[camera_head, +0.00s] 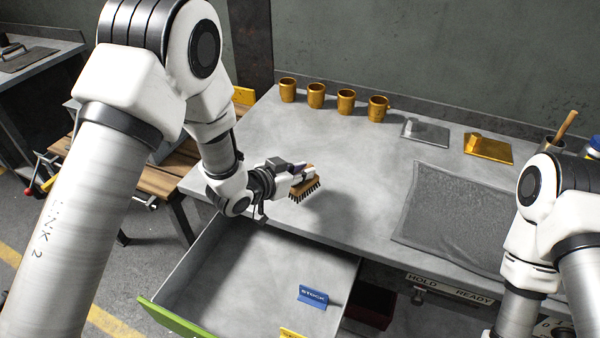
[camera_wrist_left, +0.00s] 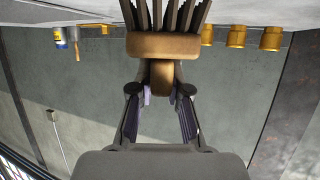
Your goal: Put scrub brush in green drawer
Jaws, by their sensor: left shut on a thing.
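My left gripper (camera_head: 300,174) is shut on the scrub brush (camera_head: 305,187), which has a wooden back and dark bristles pointing down. It is held above the grey table, just behind the open drawer. In the left wrist view the brush (camera_wrist_left: 165,45) shows between the fingers of my left gripper (camera_wrist_left: 161,92), with its bristles at the top edge. The green-fronted drawer (camera_head: 178,318) is pulled out below the table's front edge.
Several brass mugs (camera_head: 346,101) stand along the back of the grey table (camera_head: 270,125). A wooden bench (camera_head: 165,175) stands left. The drawer's left part is clear.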

